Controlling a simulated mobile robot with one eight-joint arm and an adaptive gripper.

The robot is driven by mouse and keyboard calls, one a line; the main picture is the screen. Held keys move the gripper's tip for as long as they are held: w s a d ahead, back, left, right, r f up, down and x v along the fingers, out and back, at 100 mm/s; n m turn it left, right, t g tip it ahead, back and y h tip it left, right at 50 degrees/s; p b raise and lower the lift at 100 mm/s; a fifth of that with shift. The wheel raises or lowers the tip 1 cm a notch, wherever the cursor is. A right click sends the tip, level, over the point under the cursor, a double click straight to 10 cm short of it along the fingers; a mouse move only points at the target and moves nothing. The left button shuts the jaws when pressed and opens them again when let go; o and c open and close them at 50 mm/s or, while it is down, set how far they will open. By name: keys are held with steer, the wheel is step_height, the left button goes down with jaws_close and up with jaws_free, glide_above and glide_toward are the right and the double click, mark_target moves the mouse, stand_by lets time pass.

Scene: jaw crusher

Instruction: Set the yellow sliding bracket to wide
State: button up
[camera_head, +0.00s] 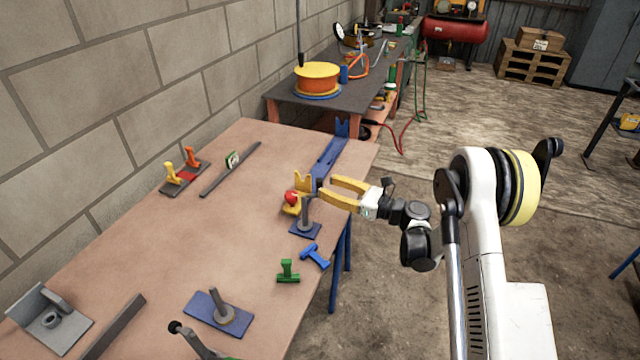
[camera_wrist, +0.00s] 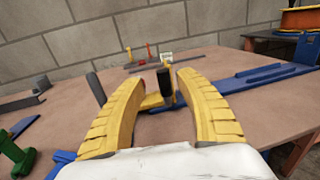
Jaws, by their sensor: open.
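The yellow sliding bracket (camera_head: 303,182) stands at the near end of a long blue rail (camera_head: 328,158) by the table's right edge. A red ball (camera_head: 291,197) sits beside its lower yellow part. My gripper (camera_head: 326,187) is open and reaches in from the right, its fingertips close to the bracket. In the wrist view my gripper (camera_wrist: 168,76) has a dark upright knob (camera_wrist: 164,80) and a yellow part of the bracket (camera_wrist: 153,101) between its fingers. I cannot tell whether either finger touches them. The fingers hide part of the bracket.
A grey post on a blue base (camera_head: 305,229) stands just in front of the bracket. Blue (camera_head: 315,256) and green (camera_head: 288,271) T-shaped pieces lie nearer. A second post on a blue plate (camera_head: 218,312) is at the front. The table's middle is clear.

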steer(key=v, duration=0.8)
steer(key=s+r+n+g+h, duration=0.2)
steer(key=s+r+n+h, duration=0.6)
steer(key=s+r+n, duration=0.4)
steer(key=s+d+r+n+h, duration=0.1)
steer(key=s+d+n+h, duration=0.3)
steer(key=s, duration=0.6)
steer(key=s+d+r+n+h, duration=0.1)
steer(key=s+d+n+h, duration=0.2)
steer(key=s+d+n, duration=0.4)
steer(key=shift+s+n+h, duration=0.4)
steer(key=shift+s, duration=1.65)
steer(key=shift+d, duration=0.1)
